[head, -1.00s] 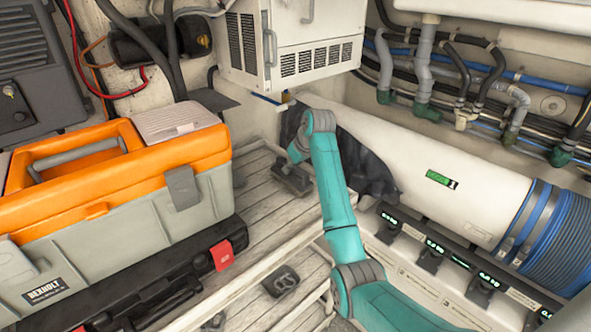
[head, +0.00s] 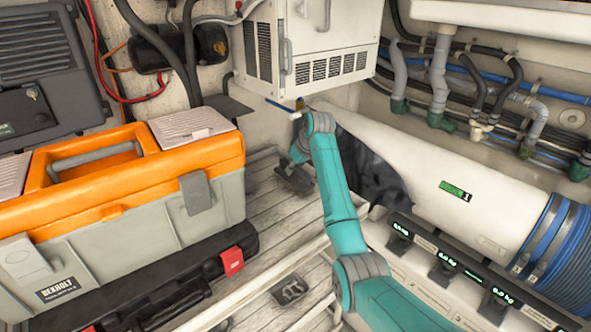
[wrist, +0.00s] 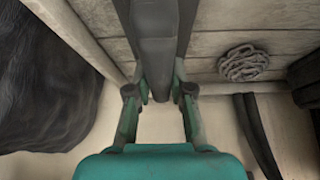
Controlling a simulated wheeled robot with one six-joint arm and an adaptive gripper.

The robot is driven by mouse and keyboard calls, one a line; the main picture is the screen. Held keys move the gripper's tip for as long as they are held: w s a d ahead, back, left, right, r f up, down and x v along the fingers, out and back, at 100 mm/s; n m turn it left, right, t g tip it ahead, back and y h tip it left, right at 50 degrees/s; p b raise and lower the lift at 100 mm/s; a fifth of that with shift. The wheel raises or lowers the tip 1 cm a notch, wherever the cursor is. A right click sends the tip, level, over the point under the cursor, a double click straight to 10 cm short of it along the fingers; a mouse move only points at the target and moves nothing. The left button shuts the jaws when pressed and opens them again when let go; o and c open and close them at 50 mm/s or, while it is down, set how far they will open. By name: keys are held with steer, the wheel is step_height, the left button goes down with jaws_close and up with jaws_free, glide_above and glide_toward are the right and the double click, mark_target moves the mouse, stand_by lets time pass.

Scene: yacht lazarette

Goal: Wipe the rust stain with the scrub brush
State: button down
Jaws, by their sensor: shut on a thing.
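My gripper (wrist: 159,98) is shut on a long grey bar, which appears to be the handle of the scrub brush (wrist: 156,45). The bar runs up between the fingers and out of the top of the wrist view, so no bristles show. In the head view my gripper (head: 294,180) is a small dark shape low over the grey planked floor, right of the toolbox. There I cannot separate the brush from the gripper, nor tell if it touches the planks. I cannot make out a rust stain in either view.
An orange and grey toolbox (head: 120,215) on a black case (head: 165,285) fills the left. A white cabinet (head: 330,60) hangs behind. A black sheet or bag (wrist: 40,85) and a coil (wrist: 243,63) lie near my gripper.

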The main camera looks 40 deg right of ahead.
steer(key=shift+r, duration=0.15)
steer(key=shift+r, duration=2.9)
